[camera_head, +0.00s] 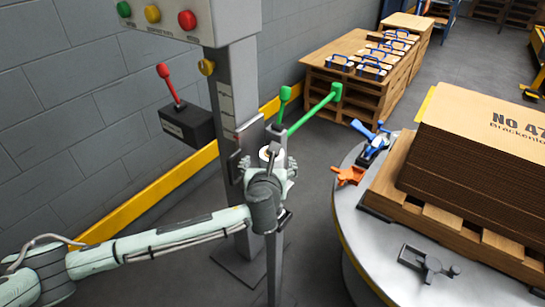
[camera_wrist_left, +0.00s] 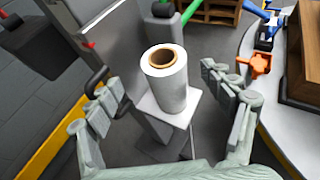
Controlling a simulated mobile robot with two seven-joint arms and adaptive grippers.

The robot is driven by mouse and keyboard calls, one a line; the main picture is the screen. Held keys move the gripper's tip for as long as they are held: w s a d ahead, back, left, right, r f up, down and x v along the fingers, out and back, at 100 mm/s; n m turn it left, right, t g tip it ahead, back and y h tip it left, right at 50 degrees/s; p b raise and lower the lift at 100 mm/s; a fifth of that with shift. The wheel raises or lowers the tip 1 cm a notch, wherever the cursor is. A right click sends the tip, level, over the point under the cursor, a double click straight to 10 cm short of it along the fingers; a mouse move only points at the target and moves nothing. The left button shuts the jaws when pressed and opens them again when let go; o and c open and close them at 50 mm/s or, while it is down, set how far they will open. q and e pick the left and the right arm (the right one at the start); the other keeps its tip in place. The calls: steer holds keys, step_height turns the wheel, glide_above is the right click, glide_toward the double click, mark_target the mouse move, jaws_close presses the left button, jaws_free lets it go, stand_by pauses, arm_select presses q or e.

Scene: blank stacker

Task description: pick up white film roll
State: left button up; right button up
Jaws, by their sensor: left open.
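The white film roll (camera_wrist_left: 166,88) stands upright in the middle of the left wrist view, with a brown core open at its top. It rests on a small light grey plate (camera_wrist_left: 193,104) on a stand. In the head view only a small part of the roll (camera_head: 266,154) shows, mostly hidden behind my left wrist. My left gripper (camera_wrist_left: 163,88) is open, with one finger on each side of the roll and visible gaps between. It also shows in the head view (camera_head: 265,167), at the stand. My right gripper is in neither view.
A grey post (camera_head: 232,90) with coloured buttons stands just behind the roll. A black box with a red lever (camera_head: 186,122) is on the left, and green handles (camera_head: 312,110) are on the right. A round table (camera_head: 365,235) bears stacked cardboard (camera_head: 470,150) and an orange clamp (camera_head: 349,175).

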arm_select(q)
steer(key=x, duration=0.7)
steer(key=shift+w+d+f+b, duration=0.15)
steer(key=shift+d+f+b, duration=0.1)
steer(key=shift+d+b, duration=0.1)
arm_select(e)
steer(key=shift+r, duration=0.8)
arm_select(q)
steer(key=shift+c, duration=0.5)
steer(key=shift+r, duration=0.1)
jaws_close()
